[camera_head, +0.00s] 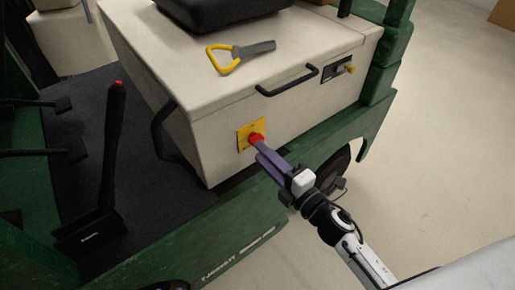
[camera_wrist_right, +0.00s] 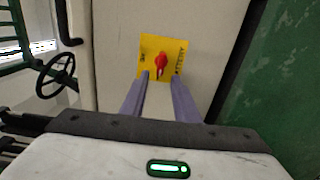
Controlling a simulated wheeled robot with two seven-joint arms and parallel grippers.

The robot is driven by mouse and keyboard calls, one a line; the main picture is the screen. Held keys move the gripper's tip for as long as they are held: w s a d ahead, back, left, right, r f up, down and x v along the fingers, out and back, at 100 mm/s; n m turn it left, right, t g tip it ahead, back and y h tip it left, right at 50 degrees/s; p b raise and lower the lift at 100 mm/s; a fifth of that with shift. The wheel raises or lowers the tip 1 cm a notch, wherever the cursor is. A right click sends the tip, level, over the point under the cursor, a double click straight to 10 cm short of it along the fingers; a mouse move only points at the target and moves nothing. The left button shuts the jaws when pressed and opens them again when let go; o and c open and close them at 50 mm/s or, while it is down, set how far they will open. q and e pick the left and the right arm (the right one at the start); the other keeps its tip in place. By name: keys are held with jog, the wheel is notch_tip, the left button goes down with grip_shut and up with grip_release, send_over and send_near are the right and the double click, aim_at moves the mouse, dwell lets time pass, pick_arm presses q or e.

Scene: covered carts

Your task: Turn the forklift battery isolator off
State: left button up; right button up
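The battery isolator is a red rotary knob (camera_head: 256,138) on a yellow square plate (camera_head: 243,136), on the side of the cream battery cover. In the right wrist view the red knob (camera_wrist_right: 159,64) stands near upright, slightly tilted, on its yellow plate (camera_wrist_right: 150,46), with small lettering at the plate's left and right. My right gripper (camera_head: 262,154) points at the knob; in the wrist view its two purple fingers (camera_wrist_right: 160,78) are apart, one to each side just below the knob. Contact with the knob cannot be told. My left gripper is not in view.
The cream cover (camera_head: 160,60) carries a black handle (camera_head: 288,80), a small yellow key-like part (camera_head: 349,69) and a yellow-handled tool (camera_head: 222,60) on top. A black seat (camera_head: 215,12) stands behind. A red-tipped lever (camera_head: 112,150) rises at left. Open floor lies right.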

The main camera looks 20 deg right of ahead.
jog(key=v, duration=0.6)
jog(key=shift+s, duration=0.35)
jog(key=shift+d, duration=0.1)
